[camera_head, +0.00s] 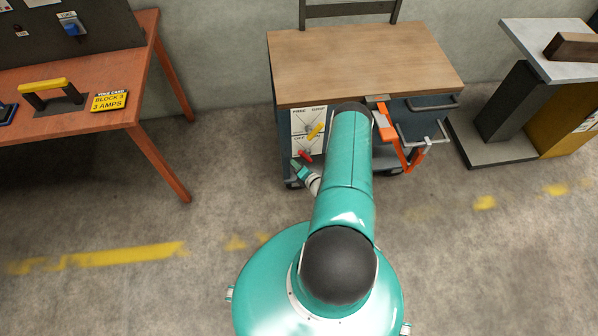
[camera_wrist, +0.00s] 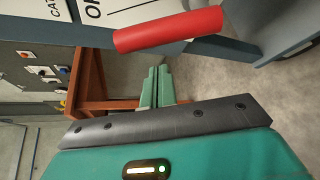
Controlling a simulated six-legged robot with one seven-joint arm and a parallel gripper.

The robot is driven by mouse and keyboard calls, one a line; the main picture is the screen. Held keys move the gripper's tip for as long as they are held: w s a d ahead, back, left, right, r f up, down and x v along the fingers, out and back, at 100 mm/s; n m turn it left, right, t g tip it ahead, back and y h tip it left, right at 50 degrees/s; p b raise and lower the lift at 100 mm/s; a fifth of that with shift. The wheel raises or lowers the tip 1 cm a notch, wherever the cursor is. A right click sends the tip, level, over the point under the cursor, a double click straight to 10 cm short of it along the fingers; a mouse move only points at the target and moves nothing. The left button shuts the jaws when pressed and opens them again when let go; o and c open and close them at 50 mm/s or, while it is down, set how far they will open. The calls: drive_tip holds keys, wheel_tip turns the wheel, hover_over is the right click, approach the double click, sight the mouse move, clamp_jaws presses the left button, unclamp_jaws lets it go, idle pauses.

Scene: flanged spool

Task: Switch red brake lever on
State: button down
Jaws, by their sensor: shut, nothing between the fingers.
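The red lever (camera_head: 305,155) is on a white panel (camera_head: 299,121) at the front left of the wooden-topped cart, below a yellow lever (camera_head: 315,131). In the wrist view the red lever's grip (camera_wrist: 168,30) lies across the top, slightly tilted, in front of a white label that is partly cut off. My gripper (camera_head: 298,168) is low at the cart's front left, close beside the red lever. In the wrist view its green fingers (camera_wrist: 158,78) are together and empty, just below the red grip. I cannot tell whether they touch it.
The cart's wooden top (camera_head: 360,60) is clear. An orange table (camera_head: 80,100) with a yellow-handled block (camera_head: 45,88) stands at the left, a grey-topped stand (camera_head: 550,45) at the right. The floor between is free.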

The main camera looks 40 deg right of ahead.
drive_tip(key=shift+s+d+r, duration=0.2)
drive_tip(key=shift+d+r, duration=0.15)
drive_tip(key=shift+d, duration=0.15)
drive_tip(key=shift+s+d+r, duration=0.2)
drive_tip(key=shift+d+r, duration=0.1)
drive_tip(key=shift+d, duration=0.2)
